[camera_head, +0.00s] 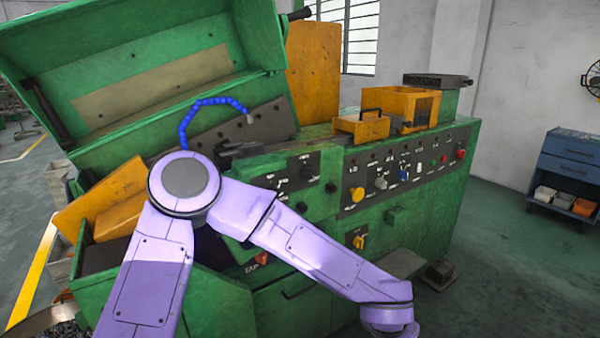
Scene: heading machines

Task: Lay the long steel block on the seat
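A long dark grey block (437,80), which looks like the steel block, lies flat on the green housing at the right end of the machine. I cannot tell for sure which part is the seat; a dark metal bed (270,124) shows under the raised green lid. My purple arm comes in from the lower left, bends in front of the machine, and runs down to the lower right. Its gripper is outside the picture. My other gripper is not in view either.
The green machine (420,214) has a panel of coloured knobs. An orange box with a handle (362,126) sits on its top. The green lid (150,70) stands open at the left. A blue cabinet (570,165) stands at the right, with clear floor before it.

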